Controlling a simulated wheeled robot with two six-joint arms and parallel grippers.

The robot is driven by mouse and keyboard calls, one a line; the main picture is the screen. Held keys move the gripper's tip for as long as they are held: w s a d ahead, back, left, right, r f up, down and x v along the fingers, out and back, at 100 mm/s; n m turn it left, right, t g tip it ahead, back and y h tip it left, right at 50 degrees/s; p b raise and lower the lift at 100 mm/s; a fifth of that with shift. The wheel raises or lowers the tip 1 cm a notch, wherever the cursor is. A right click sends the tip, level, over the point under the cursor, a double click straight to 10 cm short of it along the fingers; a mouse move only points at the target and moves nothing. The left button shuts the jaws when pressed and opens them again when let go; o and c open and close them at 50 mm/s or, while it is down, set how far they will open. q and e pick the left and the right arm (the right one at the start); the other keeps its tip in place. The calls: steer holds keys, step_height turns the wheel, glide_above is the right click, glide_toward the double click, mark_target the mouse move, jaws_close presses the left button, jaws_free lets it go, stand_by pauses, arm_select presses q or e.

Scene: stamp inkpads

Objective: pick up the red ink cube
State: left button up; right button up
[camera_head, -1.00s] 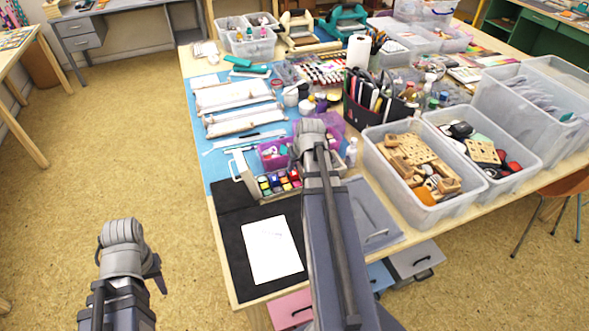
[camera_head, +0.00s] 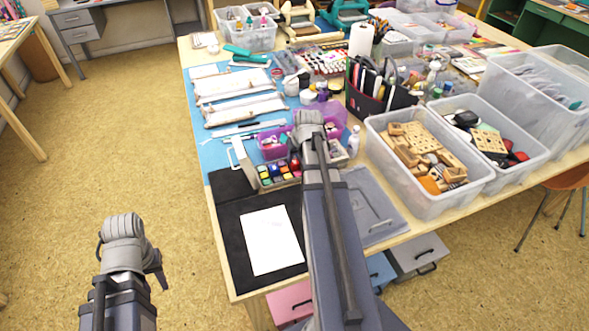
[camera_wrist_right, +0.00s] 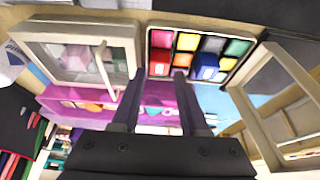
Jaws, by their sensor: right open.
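An ink pad tray (camera_head: 262,183) holds several coloured ink cubes near the front left of the table. It also shows at the top of the right wrist view (camera_wrist_right: 148,56). I cannot tell which is the red ink cube. My right gripper (camera_wrist_right: 157,76) is open and empty, its fingertips at the tray's lower left edge in the picture. My left gripper (camera_head: 156,272) hangs over the floor, its jaws unclear.
A purple box (camera_wrist_right: 75,98) and a clear-lidded case (camera_wrist_right: 70,60) lie beside the tray. An open pale frame (camera_wrist_right: 248,105) stands to its right. A bin of wooden stamps (camera_head: 440,205) is right of my right arm. White paper (camera_head: 270,240) lies on a black mat (camera_head: 230,232).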

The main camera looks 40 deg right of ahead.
mark_target(295, 162)
steer(key=b+x, duration=0.2)
steer(key=x, duration=0.1)
steer(key=shift+w+d+f, duration=0.1)
steer(key=shift+w+f, duration=0.1)
steer(key=shift+f, duration=0.1)
steer(key=shift+r, duration=0.1)
jaws_close()
